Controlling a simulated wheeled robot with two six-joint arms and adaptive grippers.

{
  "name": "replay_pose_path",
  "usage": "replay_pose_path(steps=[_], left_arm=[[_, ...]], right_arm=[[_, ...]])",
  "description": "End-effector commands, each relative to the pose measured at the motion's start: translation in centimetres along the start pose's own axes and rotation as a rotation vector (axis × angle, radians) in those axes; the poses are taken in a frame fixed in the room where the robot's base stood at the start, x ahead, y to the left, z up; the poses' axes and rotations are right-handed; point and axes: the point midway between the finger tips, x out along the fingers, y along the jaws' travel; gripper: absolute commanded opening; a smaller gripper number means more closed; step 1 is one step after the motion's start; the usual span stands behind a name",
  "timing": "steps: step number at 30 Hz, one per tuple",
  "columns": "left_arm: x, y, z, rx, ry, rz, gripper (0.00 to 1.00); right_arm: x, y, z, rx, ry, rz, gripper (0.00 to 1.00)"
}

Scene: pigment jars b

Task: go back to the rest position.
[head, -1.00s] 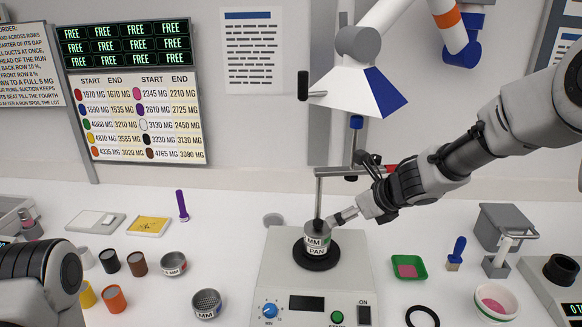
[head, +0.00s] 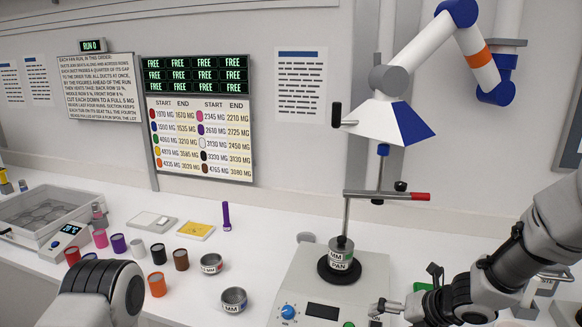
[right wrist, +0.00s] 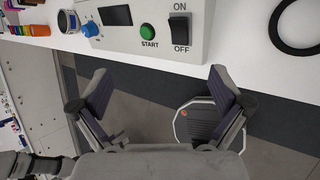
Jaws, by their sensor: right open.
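My right gripper (head: 385,312) is open and empty in the head view, low at the right, beside the front of the white pressing machine (head: 300,270). In the right wrist view its two fingers (right wrist: 160,90) are spread wide, with only dark floor between them. The machine's green START button and ON/OFF switch (right wrist: 180,32) lie just beyond the fingertips in that view. The MM PAN tin (head: 341,260) stands on the machine's black round base under the upright post, apart from the gripper. My left arm shows only as a grey link at lower left; its gripper is out of view.
Several coloured jars, such as the orange one (head: 156,284), and two metal MM bowls (head: 234,300) stand left of the machine. A purple tube (head: 227,216) stands near the wall. A black ring (right wrist: 295,25) lies right of the machine.

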Motion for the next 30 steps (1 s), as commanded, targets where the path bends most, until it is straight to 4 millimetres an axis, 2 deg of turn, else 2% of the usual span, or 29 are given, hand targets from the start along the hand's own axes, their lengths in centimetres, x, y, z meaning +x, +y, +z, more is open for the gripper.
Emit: replay_pose_path(steps=[1, 5, 8, 10, 12, 15, 18, 22, 30], left_arm=[[0.3, 0.0, 0.0, 0.000, -0.001, 0.000, 1.00], [0.8, 0.0, 0.1, 0.001, -0.002, 0.000, 1.00], [1.3, 0.0, 0.1, 0.001, -0.002, 0.000, 1.00], [1.8, 0.0, 0.1, 0.001, -0.002, 0.000, 1.00], [2.3, 0.0, 0.1, 0.001, -0.002, 0.000, 1.00], [2.7, 0.0, 0.1, 0.001, -0.001, 0.000, 1.00], [2.9, 0.0, 0.1, 0.001, -0.001, 0.000, 1.00], [3.0, 0.0, 0.1, 0.001, -0.002, 0.000, 1.00], [3.0, 0.0, 0.1, 0.001, -0.002, 0.000, 1.00]], right_arm=[[1.3, -1.0, -1.9, 0.129, 0.028, -0.008, 1.00], [4.4, -3.6, -7.5, 0.579, 0.084, -0.052, 1.00], [6.9, -6.8, -13.6, 1.064, 0.101, -0.146, 1.00], [8.2, -9.8, -18.9, 1.478, 0.064, -0.256, 1.00], [8.6, -13.2, -24.4, 1.891, -0.044, -0.388, 1.00], [7.5, -17.5, -30.8, 2.352, -0.295, -0.547, 1.00], [5.8, -20.4, -34.9, 2.618, -0.551, -0.630, 1.00], [4.6, -21.8, -36.8, 2.743, -0.719, -0.653, 1.00], [4.5, -21.9, -36.8, 2.746, -0.723, -0.653, 1.00]])
